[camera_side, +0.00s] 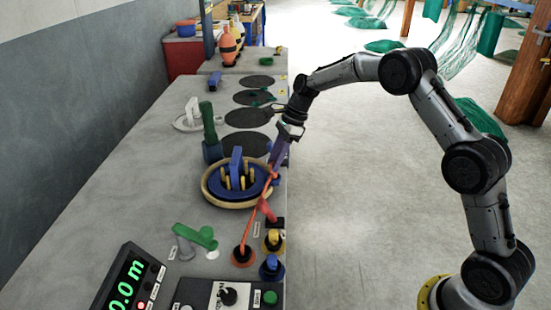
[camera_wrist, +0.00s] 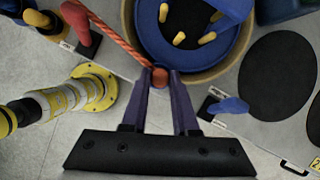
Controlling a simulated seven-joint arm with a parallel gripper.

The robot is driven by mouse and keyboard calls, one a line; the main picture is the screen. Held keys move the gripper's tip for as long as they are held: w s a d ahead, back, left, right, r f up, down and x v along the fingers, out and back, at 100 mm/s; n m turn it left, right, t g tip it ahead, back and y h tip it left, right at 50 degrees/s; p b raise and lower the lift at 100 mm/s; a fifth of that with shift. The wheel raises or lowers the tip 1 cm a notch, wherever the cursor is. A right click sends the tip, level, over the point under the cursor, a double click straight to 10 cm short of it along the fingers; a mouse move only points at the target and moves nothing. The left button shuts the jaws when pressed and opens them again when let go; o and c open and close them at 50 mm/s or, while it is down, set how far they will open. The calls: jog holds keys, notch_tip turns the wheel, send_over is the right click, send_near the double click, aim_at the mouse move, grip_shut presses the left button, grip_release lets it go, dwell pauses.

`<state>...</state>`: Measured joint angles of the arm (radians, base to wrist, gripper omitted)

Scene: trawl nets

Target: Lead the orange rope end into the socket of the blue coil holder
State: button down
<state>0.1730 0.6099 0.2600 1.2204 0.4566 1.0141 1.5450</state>
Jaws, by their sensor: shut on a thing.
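The blue coil holder (camera_side: 262,183) is a round dish with a tan rim, yellow pegs and a blue upright part. It sits near the table's right edge and shows at the top of the wrist view (camera_wrist: 150,38). My gripper (camera_side: 275,164) has purple fingers, shut on the end of the orange rope (camera_side: 252,226). In the wrist view the rope's round end (camera_wrist: 161,76) is between the fingertips (camera_wrist: 159,80), just outside the tan rim. I cannot make out the holder's socket.
A red clip (camera_side: 268,211) stands close to the rope, with yellow (camera_side: 274,241) and blue (camera_side: 271,267) knobs nearby. A green upright piece (camera_side: 209,130) stands behind the holder. Black round mats (camera_side: 248,117) lie farther back. The table to the left is mostly clear.

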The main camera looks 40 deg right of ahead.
jog(key=shift+f, duration=0.65)
jog(key=c, duration=0.6)
grip_release()
jog(key=v, duration=1.3)
jog(key=shift+d+r, duration=0.25)
jog(key=shift+r, duration=0.05)
jog(key=shift+s, duration=0.1)
